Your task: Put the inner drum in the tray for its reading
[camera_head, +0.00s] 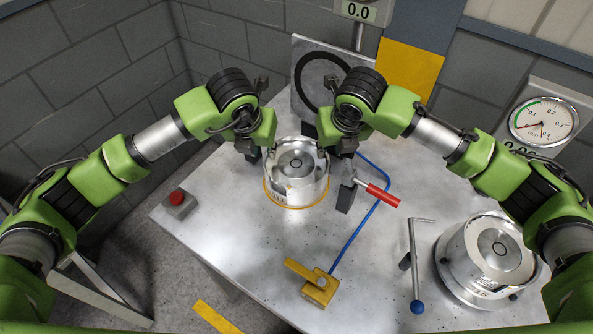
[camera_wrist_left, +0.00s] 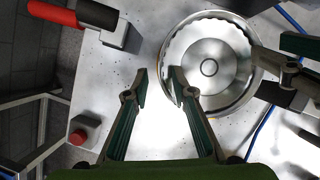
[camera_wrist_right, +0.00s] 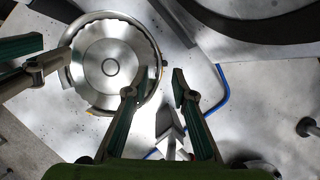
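A silver drum (camera_head: 299,170) with a scalloped inner edge stands upright on the metal table, an orange ring around its lower part. It also shows in the left wrist view (camera_wrist_left: 212,62) and the right wrist view (camera_wrist_right: 108,62). My left gripper (camera_head: 250,152) is at its left side and my right gripper (camera_head: 342,150) at its right side. Both are open and empty, one finger of each overlapping the drum's rim in its wrist view. Contact cannot be told. A similar silver drum (camera_head: 497,248) sits in a round base at the right. I cannot tell which thing is the tray.
A red-handled clamp (camera_head: 376,192) stands right of the drum. A yellow pedal (camera_head: 315,286) with blue hose, a blue-knobbed lever (camera_head: 416,265), a red button (camera_head: 179,200) and a gauge (camera_head: 543,122) surround it. A display (camera_head: 358,11) reads 0.0.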

